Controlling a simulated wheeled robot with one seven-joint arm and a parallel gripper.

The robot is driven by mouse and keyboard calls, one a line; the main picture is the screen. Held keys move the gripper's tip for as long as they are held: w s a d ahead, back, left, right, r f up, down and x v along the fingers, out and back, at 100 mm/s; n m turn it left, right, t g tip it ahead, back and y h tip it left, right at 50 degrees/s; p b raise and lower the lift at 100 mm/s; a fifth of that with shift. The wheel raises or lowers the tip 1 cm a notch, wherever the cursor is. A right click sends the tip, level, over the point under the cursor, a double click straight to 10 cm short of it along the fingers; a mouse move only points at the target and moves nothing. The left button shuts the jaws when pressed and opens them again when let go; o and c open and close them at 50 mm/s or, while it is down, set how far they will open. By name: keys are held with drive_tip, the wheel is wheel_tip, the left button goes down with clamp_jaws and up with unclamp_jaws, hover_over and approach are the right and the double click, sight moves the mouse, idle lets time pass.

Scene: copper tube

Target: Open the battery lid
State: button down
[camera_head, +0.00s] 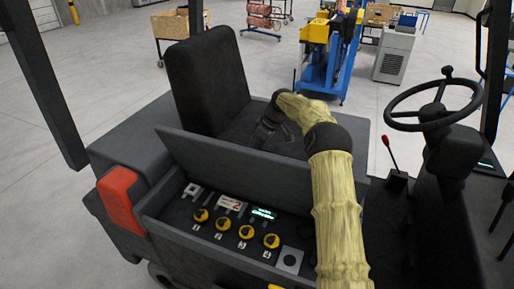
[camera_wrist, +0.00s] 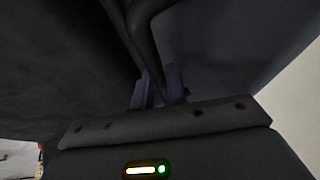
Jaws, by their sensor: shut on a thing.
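The dark grey lid (camera_head: 225,165) carries the black seat and stands tilted up over the battery bay (camera_head: 245,222). Inside the bay several yellow caps (camera_head: 246,232) and a small lit display (camera_head: 263,213) show. My gripper (camera_head: 268,130) is beside the seat, above the lid's raised edge, partly lost against the dark seat. In the wrist view my gripper (camera_wrist: 158,88) has its purple fingers closed around a dark curved bar (camera_wrist: 142,38). Where this bar joins the lid or seat is not clear.
The seat back (camera_head: 208,75) rises at left of my gripper. A steering wheel (camera_head: 433,106) and a red-tipped lever (camera_head: 393,157) are at right. Dark upright posts frame the vehicle. Carts and a blue stand (camera_head: 330,65) are farther back on open floor.

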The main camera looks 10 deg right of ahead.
drive_tip(key=c, duration=1.7)
unclamp_jaws()
drive_tip(key=shift+s+d+f, duration=0.15)
drive_tip(key=shift+f, duration=0.5)
drive_tip(key=o, duration=0.3)
drive_tip(key=shift+f, duration=0.1)
drive_tip(key=shift+w, duration=0.35)
drive_tip(key=shift+s+r, duration=0.2)
drive_tip(key=shift+r, duration=0.25)
drive_tip(key=w+p+v, duration=0.1)
drive_tip(key=v, duration=1.5)
drive_tip(key=shift+s+r+p, duration=0.35)
drive_tip(key=shift+s+r, duration=0.05)
drive_tip(key=shift+s, duration=0.05)
drive_tip(key=shift+d+f, duration=0.1)
